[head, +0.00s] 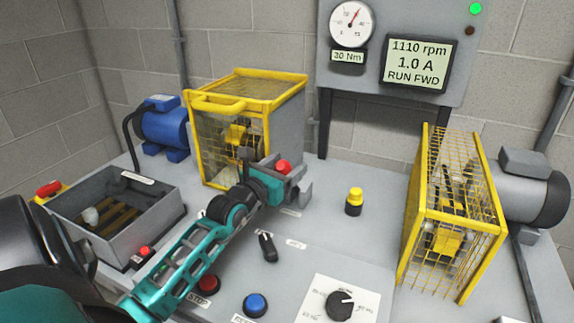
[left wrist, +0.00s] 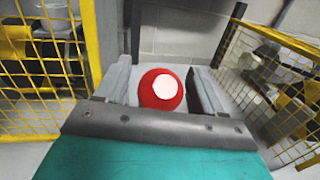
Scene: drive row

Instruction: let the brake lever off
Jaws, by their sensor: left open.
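The brake lever's red ball knob (head: 283,167) shows just in front of the left yellow cage; its shaft is hidden by my gripper. My left gripper (head: 289,176) is open at the knob. In the left wrist view the red knob (left wrist: 161,88) sits between the two grey fingers, with gaps on both sides, so they are not closed on it. I cannot tell how far the lever is tilted. The display (head: 419,64) reads 1110 rpm, 1.0 A, RUN FWD. The gauge (head: 351,24) is labelled 30 Nm. My right gripper is not in view.
Yellow mesh cages stand left (head: 229,155) and right (head: 413,215). A grey open box (head: 70,222) is at left. A black toggle (head: 267,246), red STOP button (head: 208,285), blue button (head: 255,304), black dial (head: 340,305) and yellow-topped button (head: 354,201) are on the bench.

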